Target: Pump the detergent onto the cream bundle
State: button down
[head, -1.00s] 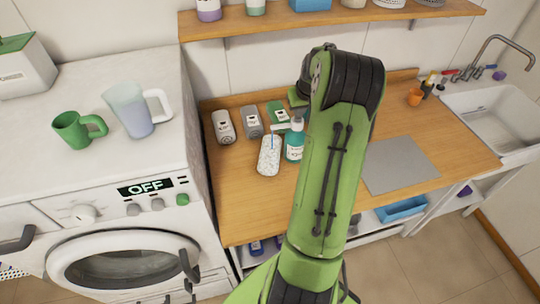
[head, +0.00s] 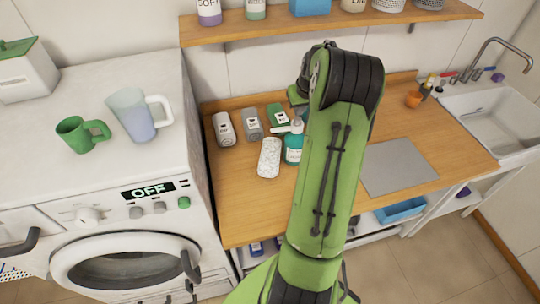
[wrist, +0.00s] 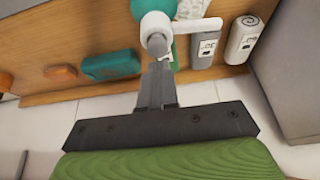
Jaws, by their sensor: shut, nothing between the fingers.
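The detergent bottle (head: 293,150) is teal with a white pump top and stands upright on the wooden counter, partly hidden by my arm. Its white nozzle points left over the cream bundle (head: 269,158), a pale speckled roll lying just left of the bottle. In the wrist view the round white pump head (wrist: 157,44) is right at the tips of my gripper (wrist: 158,68), with the nozzle reaching right. My gripper is shut and empty, seemingly against or just above the pump head; exact contact is unclear. In the head view my arm hides the fingers.
Grey and green containers (head: 252,124) stand behind the bundle. A grey mat (head: 398,167) lies right of my arm, with the sink (head: 500,118) beyond. A wall shelf (head: 340,24) hangs above. The washing machine (head: 120,200) stands left, holding a green mug and a jug.

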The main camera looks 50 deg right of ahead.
jog(key=shift+f, duration=0.15)
jog(key=shift+f+b, duration=1.1)
jog(key=shift+f, duration=0.15)
jog(key=shift+r, duration=0.1)
jog(key=shift+r+p, duration=1)
jog(key=shift+r, duration=0.3)
jog(key=shift+f, duration=0.15)
jog(key=shift+f+b, duration=1.1)
jog(key=shift+f, duration=0.1)
jog(key=shift+r+p, duration=1)
jog(key=shift+r, duration=0.3)
